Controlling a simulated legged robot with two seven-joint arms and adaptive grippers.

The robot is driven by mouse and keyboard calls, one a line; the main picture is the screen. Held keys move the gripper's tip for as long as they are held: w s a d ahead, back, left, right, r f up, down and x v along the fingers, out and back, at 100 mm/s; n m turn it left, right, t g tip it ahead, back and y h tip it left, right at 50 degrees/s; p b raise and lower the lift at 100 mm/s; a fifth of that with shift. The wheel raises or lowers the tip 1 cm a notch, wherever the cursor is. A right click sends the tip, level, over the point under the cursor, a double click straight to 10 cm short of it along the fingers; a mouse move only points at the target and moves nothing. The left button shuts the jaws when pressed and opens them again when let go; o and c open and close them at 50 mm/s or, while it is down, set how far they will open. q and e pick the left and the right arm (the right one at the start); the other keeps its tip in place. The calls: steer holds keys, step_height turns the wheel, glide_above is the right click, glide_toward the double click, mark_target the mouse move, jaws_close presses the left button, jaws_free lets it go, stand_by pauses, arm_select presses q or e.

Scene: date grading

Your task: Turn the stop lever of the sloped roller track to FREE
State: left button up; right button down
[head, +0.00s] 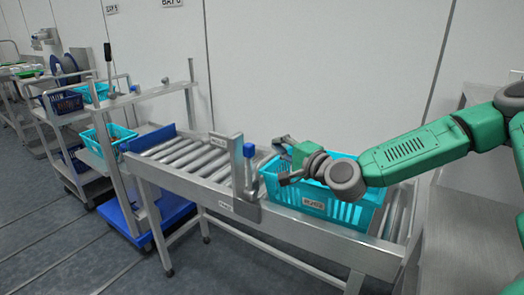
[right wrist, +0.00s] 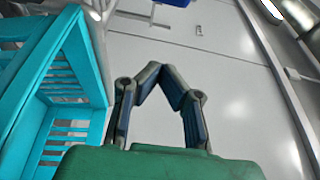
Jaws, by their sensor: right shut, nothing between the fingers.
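The sloped roller track (head: 180,160) runs across the middle of the head view. A metal stop plate (head: 237,165) stands upright on it, with a blue-knobbed lever (head: 249,151) on its near right side. The lever points up; its label is too small to read. My right gripper (head: 281,160) is just right of the blue knob, above the turquoise crate, and appears apart from the knob. In the right wrist view its fingers (right wrist: 161,70) are shut with nothing between them. The lever cannot be made out for certain in that view. My left gripper is not in view.
A turquoise crate (head: 345,212) with a white label sits on the rollers right of the stop plate; its side also shows in the right wrist view (right wrist: 92,60). A trolley with baskets (head: 108,133) stands at the left. Rollers left of the plate are bare.

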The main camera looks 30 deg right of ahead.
steer(key=w, duration=0.3)
steer(key=shift+w+a+f, duration=0.1)
steer(key=shift+a, duration=0.25)
steer(key=a, duration=0.1)
steer(key=s+a, duration=0.1)
steer(key=a, duration=0.1)
steer(key=shift+s+a+r, duration=0.2)
steer(key=shift+s+a, duration=0.15)
steer(key=shift+a, duration=0.05)
steer(key=shift+d+f, duration=0.1)
steer(key=shift+d, duration=0.15)
